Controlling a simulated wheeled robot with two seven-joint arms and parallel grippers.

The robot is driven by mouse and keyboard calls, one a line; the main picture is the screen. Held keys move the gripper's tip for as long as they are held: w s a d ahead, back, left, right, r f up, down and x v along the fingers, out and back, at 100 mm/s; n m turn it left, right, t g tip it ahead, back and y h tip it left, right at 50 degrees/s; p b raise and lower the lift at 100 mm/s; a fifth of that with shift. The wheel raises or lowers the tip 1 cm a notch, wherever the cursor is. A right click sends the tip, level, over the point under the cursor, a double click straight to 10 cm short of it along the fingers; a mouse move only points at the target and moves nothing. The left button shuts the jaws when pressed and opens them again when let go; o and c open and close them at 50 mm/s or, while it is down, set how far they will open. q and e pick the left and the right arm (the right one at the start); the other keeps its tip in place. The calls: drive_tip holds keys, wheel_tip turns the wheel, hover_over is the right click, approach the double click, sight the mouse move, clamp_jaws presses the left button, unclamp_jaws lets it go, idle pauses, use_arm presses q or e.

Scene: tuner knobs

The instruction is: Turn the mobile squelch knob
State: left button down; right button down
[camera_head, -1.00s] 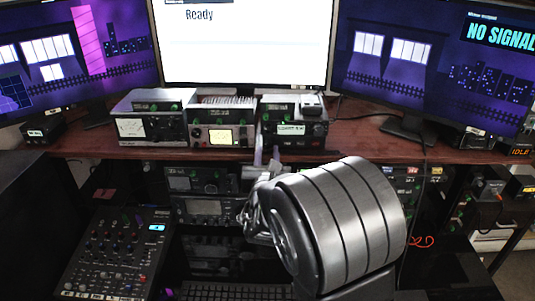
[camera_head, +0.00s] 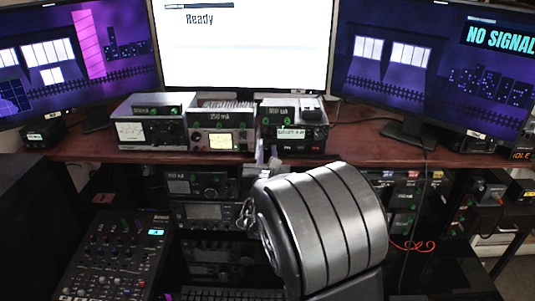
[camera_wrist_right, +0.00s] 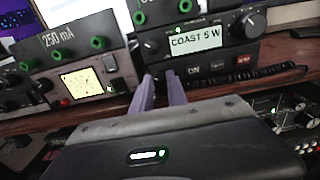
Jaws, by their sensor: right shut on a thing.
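The mobile radio (camera_head: 297,146) is the dark box at the right of the row on the wooden shelf. In the right wrist view (camera_wrist_right: 205,43) its lit display reads "COAST 5 W". My right gripper (camera_head: 266,153) reaches up to its lower left front corner. In the right wrist view its two purple fingers (camera_wrist_right: 160,82) stand close together at that corner, shut on a small part there. I take this to be the mobile squelch knob, but the fingertips hide it. A small dark knob (camera_wrist_right: 150,47) shows just above the fingertips. My left gripper is not in view.
A meter box (camera_head: 220,141) stands close left of the radio, and another grey box (camera_head: 150,132) beyond it. More radio units (camera_head: 197,184) sit under the shelf (camera_head: 365,144). A mixer (camera_head: 117,250) lies at lower left. A coiled cord (camera_wrist_right: 275,77) runs in front of the radio.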

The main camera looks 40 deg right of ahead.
drive_tip(key=shift+f+m, duration=0.1)
drive_tip(key=shift+m, duration=1)
drive_tip(key=shift+f+m+b, duration=0.1)
drive_tip(key=shift+m+b, duration=0.25)
drive_tip(key=shift+m, duration=1.05)
drive_tip(key=c, duration=1.6)
unclamp_jaws()
drive_tip(key=shift+r, duration=0.2)
